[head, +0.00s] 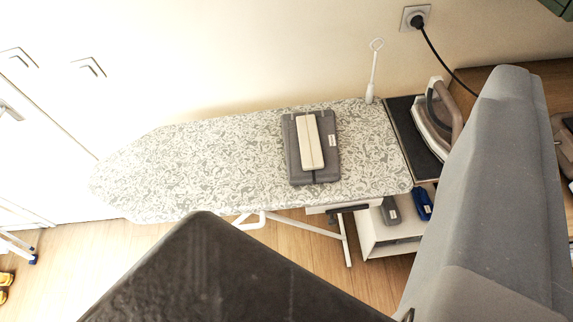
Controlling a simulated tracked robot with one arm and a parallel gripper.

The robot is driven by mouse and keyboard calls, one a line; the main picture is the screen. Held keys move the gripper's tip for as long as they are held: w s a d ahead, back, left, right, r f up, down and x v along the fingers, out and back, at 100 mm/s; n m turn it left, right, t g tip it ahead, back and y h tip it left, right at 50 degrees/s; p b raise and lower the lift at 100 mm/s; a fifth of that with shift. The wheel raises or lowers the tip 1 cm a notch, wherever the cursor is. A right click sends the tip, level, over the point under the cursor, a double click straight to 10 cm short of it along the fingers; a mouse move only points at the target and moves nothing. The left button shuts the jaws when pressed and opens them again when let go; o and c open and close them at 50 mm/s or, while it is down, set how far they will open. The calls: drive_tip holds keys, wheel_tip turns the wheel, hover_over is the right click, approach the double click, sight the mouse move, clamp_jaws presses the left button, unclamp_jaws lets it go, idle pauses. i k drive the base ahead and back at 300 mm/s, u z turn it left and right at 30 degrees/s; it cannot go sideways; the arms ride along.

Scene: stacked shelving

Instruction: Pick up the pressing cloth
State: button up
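A grey flat folded piece (297,166) lies on the patterned ironing board (215,150), right of its middle. A cream oblong piece (310,141) lies on top of it, and a small white label shows near its right edge. Either could be the pressing cloth; I cannot tell which. Parts of my own body, one dark and one grey, fill the lower middle and the right of the head view. I cannot make out my fingertips or whether they are open. Nothing of mine visibly touches the folded piece.
An iron (433,122) stands on a dark rest at the board's right end. A white wand (373,72) stands at the board's back edge. A black cable runs from the wall socket (415,18). A white shelf unit (372,232) holds small items below.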

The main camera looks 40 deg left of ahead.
sight(312, 156)
drive_tip(key=u, duration=0.45)
drive_tip(key=i, duration=0.35)
drive_tip(key=u, duration=0.25)
drive_tip(key=k, duration=1.25)
drive_tip(key=z, duration=0.4)
drive_tip(key=i, duration=0.4)
drive_tip(key=z, duration=0.55)
drive_tip(key=i, duration=1.25)
drive_tip(key=u, duration=0.4)
